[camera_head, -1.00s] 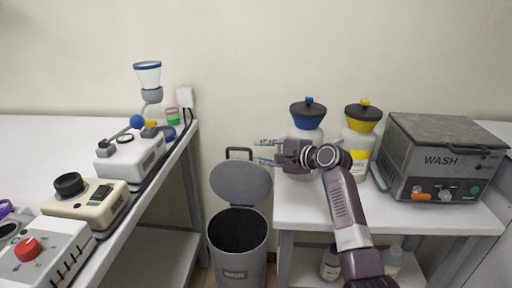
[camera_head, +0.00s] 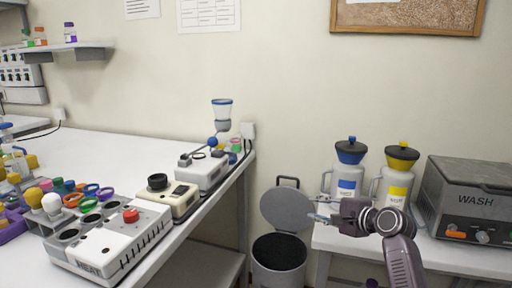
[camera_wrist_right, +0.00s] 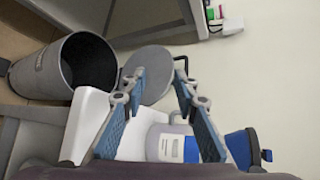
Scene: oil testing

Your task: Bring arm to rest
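My right gripper (camera_head: 318,208) is in the head view, left of the blue-capped bottle and beside the raised bin lid. In the right wrist view its two fingers (camera_wrist_right: 160,78) are spread apart with nothing between them. My right arm comes in from the lower right of the head view. My left gripper is not in either view.
A bin (camera_head: 279,262) with its lid (camera_head: 288,208) up stands between the tables. The right table (camera_head: 335,241) holds a blue-capped bottle (camera_head: 347,187), a yellow-capped bottle (camera_head: 396,191) and a wash unit (camera_head: 465,200). The left table (camera_head: 95,150) carries a heater (camera_head: 110,243) and other instruments.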

